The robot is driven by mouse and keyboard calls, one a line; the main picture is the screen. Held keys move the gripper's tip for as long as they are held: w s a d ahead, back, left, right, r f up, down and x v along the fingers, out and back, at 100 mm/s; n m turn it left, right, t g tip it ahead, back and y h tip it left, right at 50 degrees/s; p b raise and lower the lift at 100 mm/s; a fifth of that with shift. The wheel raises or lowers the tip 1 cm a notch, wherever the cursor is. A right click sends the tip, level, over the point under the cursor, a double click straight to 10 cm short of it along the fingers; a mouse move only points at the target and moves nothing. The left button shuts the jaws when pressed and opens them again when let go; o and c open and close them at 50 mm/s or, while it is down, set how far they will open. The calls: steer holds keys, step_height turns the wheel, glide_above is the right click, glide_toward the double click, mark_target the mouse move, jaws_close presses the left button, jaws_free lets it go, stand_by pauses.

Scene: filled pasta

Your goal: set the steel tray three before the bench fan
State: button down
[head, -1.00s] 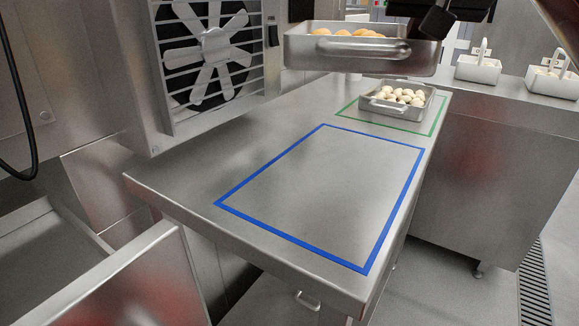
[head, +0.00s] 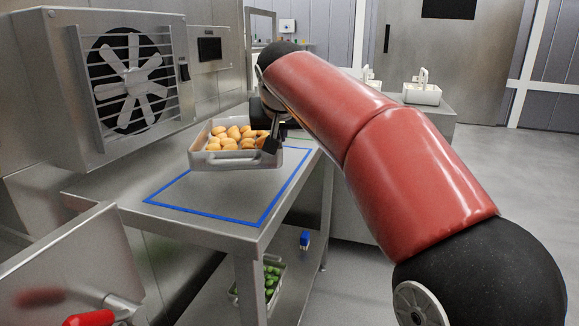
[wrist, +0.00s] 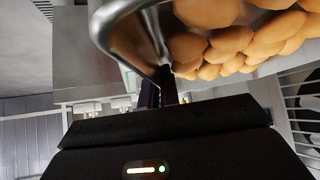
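The steel tray (head: 238,160) holds several orange-brown pieces of filled pasta. My gripper (head: 272,143) is at its right end, shut on the tray. In the wrist view the tray's rim and handle (wrist: 112,25) are close above my gripper (wrist: 160,92), with the pasta (wrist: 235,45) beside them. The tray looks level, over the back part of the blue outline (head: 190,213) on the steel bench; I cannot tell whether it touches the bench. The bench fan (head: 130,82) is behind and left of the tray. My arm hides the bench's far end.
The front part of the blue outline is bare. A container of green items (head: 271,278) and a small blue-and-white object (head: 304,240) are on the lower shelf. A white caddy (head: 422,93) stands on the far counter. A steel panel (head: 75,265) is at front left.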

mark_target(281, 144)
steer(key=shift+w+a+f, duration=0.1)
steer(key=shift+w+f, duration=0.1)
steer(key=shift+f, duration=0.25)
step_height(281, 144, down, 4)
steer(key=b, duration=0.3)
steer(key=shift+r+b, duration=0.1)
steer(key=shift+b, duration=0.3)
steer(key=shift+f, duration=0.25)
steer(key=c, duration=1.6)
jaws_free()
steer(key=shift+c, duration=0.2)
steer(key=shift+r, duration=0.25)
steer(key=p+v, duration=0.1)
steer(key=v, duration=1.1)
